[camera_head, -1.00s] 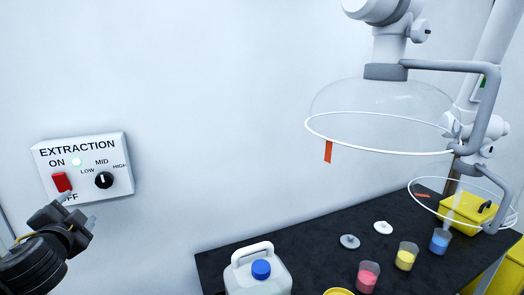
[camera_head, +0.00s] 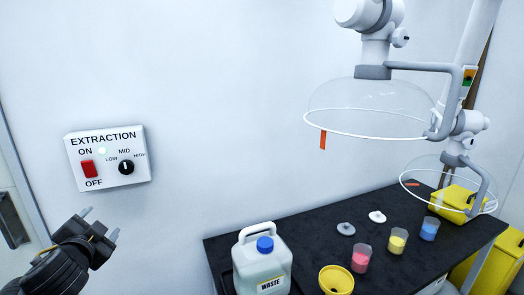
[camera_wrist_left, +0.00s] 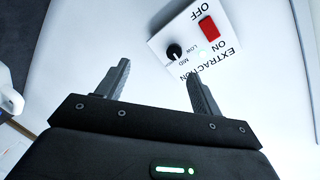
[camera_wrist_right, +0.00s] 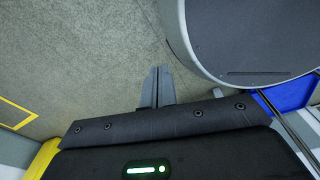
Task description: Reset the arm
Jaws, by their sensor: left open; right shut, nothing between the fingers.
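My left gripper (camera_head: 101,224) is at the lower left in the head view, below the extraction control box and apart from it. It is open and empty; its two spread fingers also show in the left wrist view (camera_wrist_left: 158,85). The white extraction box (camera_head: 141,166) on the wall has a red rocker switch (camera_head: 88,169), a lit green lamp (camera_head: 102,151) and a black knob (camera_head: 126,167). My right gripper is not in the head view. In the right wrist view my right gripper (camera_wrist_right: 157,72) has its fingers together with nothing between them, above a grey-brown floor.
A black bench (camera_head: 310,242) holds a white waste can (camera_head: 262,262), a yellow funnel (camera_head: 336,280), cups of pink (camera_head: 360,260), yellow (camera_head: 397,242) and blue (camera_head: 429,230), and a yellow box (camera_head: 455,202). A clear extraction hood (camera_head: 370,100) hangs above. The wall between is bare.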

